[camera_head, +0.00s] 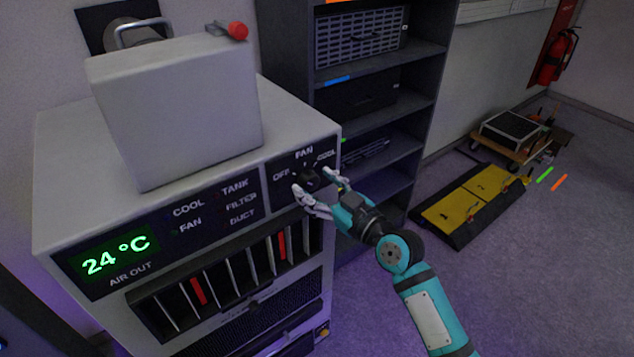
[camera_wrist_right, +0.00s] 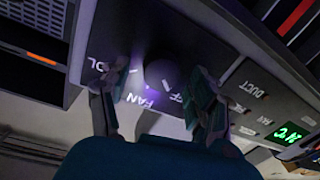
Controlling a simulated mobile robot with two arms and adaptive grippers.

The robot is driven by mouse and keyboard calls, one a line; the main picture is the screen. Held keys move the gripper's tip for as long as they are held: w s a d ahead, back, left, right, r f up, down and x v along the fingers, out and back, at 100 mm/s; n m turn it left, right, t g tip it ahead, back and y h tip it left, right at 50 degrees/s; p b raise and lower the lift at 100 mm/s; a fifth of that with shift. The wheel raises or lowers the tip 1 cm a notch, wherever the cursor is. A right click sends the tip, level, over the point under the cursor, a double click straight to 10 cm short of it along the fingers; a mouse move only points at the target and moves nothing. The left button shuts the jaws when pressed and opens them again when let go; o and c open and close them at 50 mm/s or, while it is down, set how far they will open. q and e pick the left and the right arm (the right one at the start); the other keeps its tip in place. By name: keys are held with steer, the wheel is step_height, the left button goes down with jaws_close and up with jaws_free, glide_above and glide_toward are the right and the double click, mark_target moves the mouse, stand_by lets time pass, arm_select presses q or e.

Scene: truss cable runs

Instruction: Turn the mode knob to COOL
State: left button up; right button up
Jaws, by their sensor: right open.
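The dark round mode knob (camera_head: 309,179) sits on the front panel of the grey cooling unit (camera_head: 75,200), with OFF, FAN and COOL printed around it. I cannot clearly tell which label its pointer faces. My right gripper (camera_head: 314,182) is open in front of the panel, one finger on each side of the knob. In the right wrist view the knob (camera_wrist_right: 161,73) lies between the two fingers of the gripper (camera_wrist_right: 155,82). Whether the fingers touch it cannot be told. My left gripper is not in view.
A grey canister (camera_head: 180,110) with a red cap stands on the unit. The green display (camera_head: 105,254) reads 24 °C, above several vent slats. A dark shelf rack (camera_head: 425,90) stands close behind to the right. Open floor lies at the right, with a yellow-topped platform (camera_head: 470,205).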

steer(key=shift+a, duration=0.1)
steer(key=shift+c, duration=0.7)
steer(key=c, duration=1)
steer(key=shift+c, duration=0.2)
